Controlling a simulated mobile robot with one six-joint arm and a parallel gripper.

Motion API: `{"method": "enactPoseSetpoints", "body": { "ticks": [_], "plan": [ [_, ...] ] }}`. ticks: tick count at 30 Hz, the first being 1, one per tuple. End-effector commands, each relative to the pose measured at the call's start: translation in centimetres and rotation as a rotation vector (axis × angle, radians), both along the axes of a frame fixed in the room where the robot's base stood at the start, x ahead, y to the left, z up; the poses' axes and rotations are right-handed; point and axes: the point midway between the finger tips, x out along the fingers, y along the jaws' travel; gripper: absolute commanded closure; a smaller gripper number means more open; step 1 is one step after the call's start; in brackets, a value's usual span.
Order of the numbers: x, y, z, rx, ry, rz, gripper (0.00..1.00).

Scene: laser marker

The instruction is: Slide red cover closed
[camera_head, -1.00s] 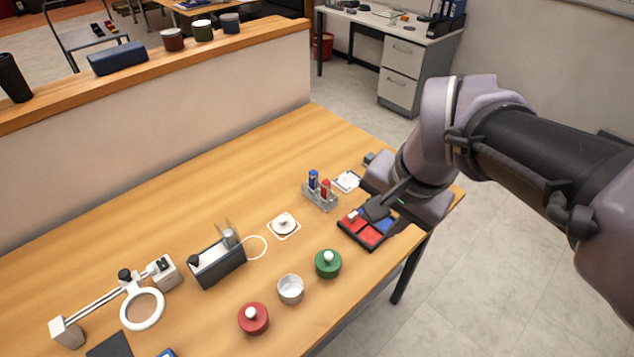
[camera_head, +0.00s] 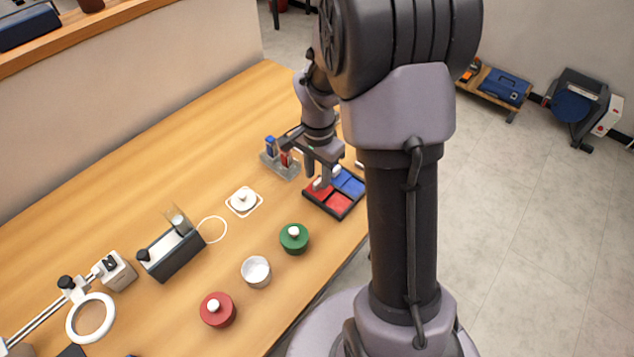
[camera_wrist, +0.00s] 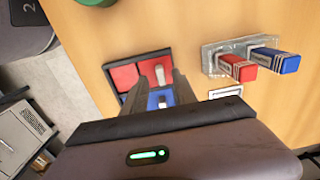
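A dark-framed tray (camera_head: 346,212) holds red and blue square panels near the table's right edge. A red cover (camera_head: 339,203) shows on its near side, and blue panels (camera_head: 352,184) lie at the far right. In the wrist view, the red cover (camera_wrist: 148,68) has a pale upright knob (camera_wrist: 160,75), and a blue panel (camera_wrist: 155,98) has a second pale knob. My gripper (camera_head: 322,178) points down over the tray's left part. In the wrist view, its dark fingers (camera_wrist: 160,88) stand apart around the knob area. Whether they touch a knob is unclear.
A clear rack (camera_head: 280,163) with a red and a blue marker stands left of my gripper. The back left of the table is clear.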

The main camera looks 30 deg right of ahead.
Motion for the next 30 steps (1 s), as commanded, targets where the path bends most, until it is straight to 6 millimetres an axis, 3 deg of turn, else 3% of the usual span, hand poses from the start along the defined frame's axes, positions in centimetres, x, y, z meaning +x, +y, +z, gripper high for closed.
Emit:
{"method": "enactPoseSetpoints", "body": {
  "ticks": [3,12,18,30],
  "plan": [
    [0.0,0.02,-1.52,0.001,0.0,-0.001,0.66],
    [0.03,0.01,-1.73,0.0,-0.001,0.0,0.66],
    [0.02,0.01,-1.72,0.0,-0.001,0.0,1.0],
    [0.01,0.02,-1.71,0.0,-0.001,0.0,1.0]
  ]
}}
